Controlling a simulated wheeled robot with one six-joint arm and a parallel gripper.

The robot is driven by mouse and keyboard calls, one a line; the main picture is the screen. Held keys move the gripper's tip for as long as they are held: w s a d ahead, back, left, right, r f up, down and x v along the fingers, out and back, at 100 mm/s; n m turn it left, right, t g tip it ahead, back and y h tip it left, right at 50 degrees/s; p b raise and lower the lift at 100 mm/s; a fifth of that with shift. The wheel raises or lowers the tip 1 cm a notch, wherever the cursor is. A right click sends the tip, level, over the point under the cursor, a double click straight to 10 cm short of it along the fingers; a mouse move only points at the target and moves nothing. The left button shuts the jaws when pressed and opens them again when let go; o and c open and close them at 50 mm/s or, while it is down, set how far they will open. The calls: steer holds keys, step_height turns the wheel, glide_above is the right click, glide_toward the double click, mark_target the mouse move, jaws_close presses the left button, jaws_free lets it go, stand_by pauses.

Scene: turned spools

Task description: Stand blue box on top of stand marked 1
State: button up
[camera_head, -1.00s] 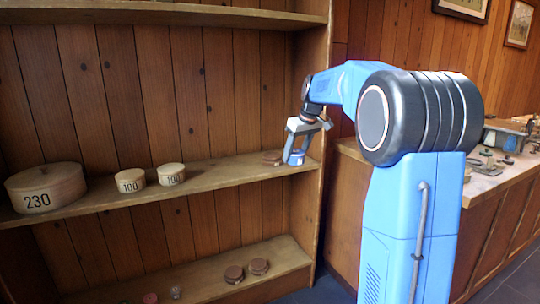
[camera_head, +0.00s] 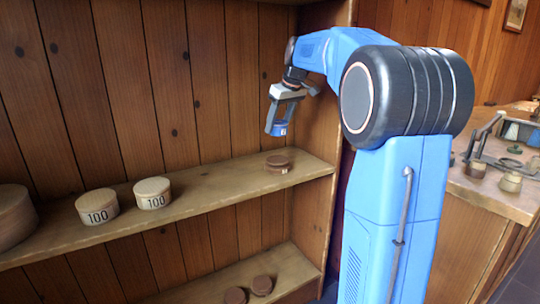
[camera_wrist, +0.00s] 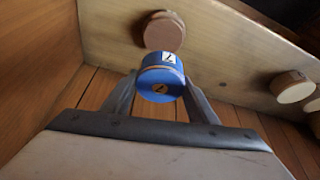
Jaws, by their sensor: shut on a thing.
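The blue box (camera_wrist: 150,93) is a short round drum with a pale label on its side and a small orange-brown mark on the end facing the wrist camera. My gripper (camera_head: 277,125) is shut on it. In the head view the blue box (camera_head: 281,129) hangs in the air above the shelf. A low reddish-brown round stand (camera_head: 277,160) sits on the shelf below it, with a small pale label too small to read. In the wrist view a pinkish-brown disc (camera_wrist: 164,31), seemingly that stand, lies just beyond the box, apart from it.
Two pale round boxes marked 100 (camera_head: 98,207) (camera_head: 152,193) and a larger one (camera_head: 14,215) stand left on the same shelf (camera_head: 215,197). The shelf's upright side panel (camera_head: 322,130) is close right of my gripper.

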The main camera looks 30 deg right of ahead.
steer(key=shift+w+f, duration=0.2)
steer(key=shift+f, duration=4.8)
steer(key=shift+f, duration=0.1)
steer(key=o, duration=1)
steer(key=shift+o, duration=0.2)
